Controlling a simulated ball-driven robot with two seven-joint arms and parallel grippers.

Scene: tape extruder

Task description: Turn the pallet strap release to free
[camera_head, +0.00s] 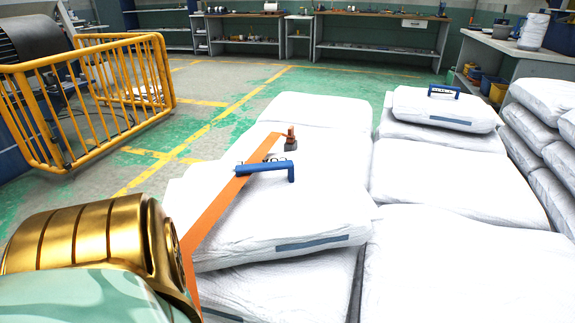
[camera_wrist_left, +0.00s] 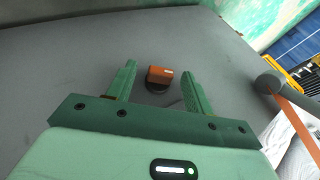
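In the left wrist view an orange knob (camera_wrist_left: 160,74) sits on a dark round base on a flat grey panel (camera_wrist_left: 75,65). It looks like the strap release; its markings are not legible. My left gripper (camera_wrist_left: 158,70) is open, its two green fingers on either side of the knob with gaps visible. I cannot tell how far the fingertips are from the panel. An orange strap (camera_head: 215,212) runs over the white sacks in the head view; it also shows by a grey roller (camera_wrist_left: 268,84) in the left wrist view. My right gripper is not in view.
White sacks (camera_head: 440,165) are stacked ahead and to the right. A yellow guard rail (camera_head: 100,85) stands at left. Shelved benches (camera_head: 380,20) line the back; green floor is open between.

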